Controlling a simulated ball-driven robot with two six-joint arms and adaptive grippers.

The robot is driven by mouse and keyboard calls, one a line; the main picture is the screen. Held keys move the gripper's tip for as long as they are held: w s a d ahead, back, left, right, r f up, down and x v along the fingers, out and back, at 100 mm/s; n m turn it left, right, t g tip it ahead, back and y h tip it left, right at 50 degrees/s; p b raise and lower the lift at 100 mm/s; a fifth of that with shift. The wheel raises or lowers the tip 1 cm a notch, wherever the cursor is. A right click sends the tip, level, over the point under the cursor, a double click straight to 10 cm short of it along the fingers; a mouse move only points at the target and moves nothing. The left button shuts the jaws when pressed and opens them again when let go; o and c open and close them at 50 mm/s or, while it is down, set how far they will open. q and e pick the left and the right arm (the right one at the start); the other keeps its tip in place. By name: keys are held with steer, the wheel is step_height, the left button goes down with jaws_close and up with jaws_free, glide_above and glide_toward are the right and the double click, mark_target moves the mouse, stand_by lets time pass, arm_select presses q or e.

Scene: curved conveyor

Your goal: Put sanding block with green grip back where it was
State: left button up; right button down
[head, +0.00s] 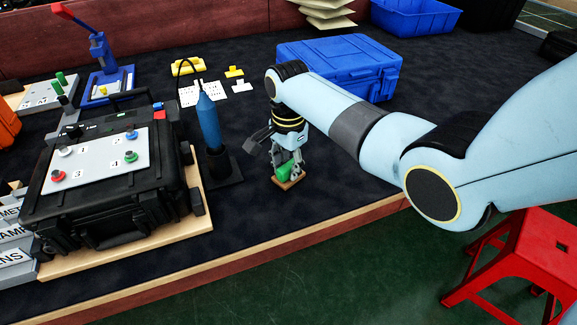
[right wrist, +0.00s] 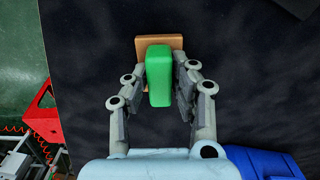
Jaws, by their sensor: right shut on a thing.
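The sanding block with green grip (head: 283,170) is at the middle of the table in the head view, its tan base (head: 288,184) lowest, on or just above the dark surface; I cannot tell which. My right gripper (head: 288,165) points down and is shut on the green grip. In the right wrist view the green grip (right wrist: 159,76) sits between both fingers of the right gripper (right wrist: 164,82), and the tan base shows beyond it. My left gripper is not in view.
A blue case (head: 340,62) stands behind my right arm. A blue tool in a black stand (head: 210,125) and a black case with numbered buttons (head: 112,190) are to the left. The dark tabletop (head: 330,175) is clear to the right; a red stool (head: 515,260) is off the front edge.

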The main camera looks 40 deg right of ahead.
mark_target(288, 164)
steer(key=c, duration=1.1)
jaws_free()
steer(key=shift+f, duration=0.1)
step_height(288, 164, up, 12)
steer(key=p, duration=0.2)
